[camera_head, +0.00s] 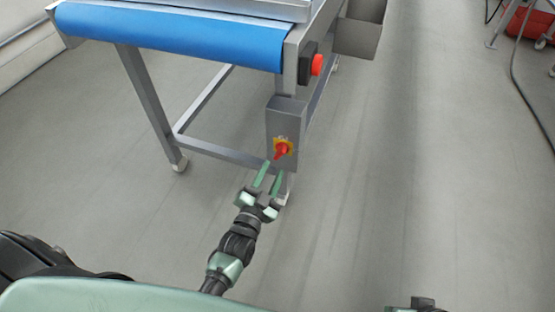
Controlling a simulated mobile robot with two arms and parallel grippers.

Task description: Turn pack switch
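The pack switch is a red rotary knob (281,150) on a yellow plate, on the front of a grey metal box (286,118) fixed to the conveyor's leg. The knob's handle slants from lower left to upper right. My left gripper (270,175) is just below the knob in the picture. Its two greenish fingers are apart, pointing up toward the switch, with nothing between them. I cannot tell whether a fingertip touches the knob. Of my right arm, only a small dark part shows at the bottom edge; its gripper cannot be made out.
A conveyor with a blue belt (170,33) stands on a metal frame at the top left. A red push button (317,65) sits above the switch box. A grey metal bin (358,38) hangs on the conveyor's right. A cable (520,85) lies at the right. The floor between is clear.

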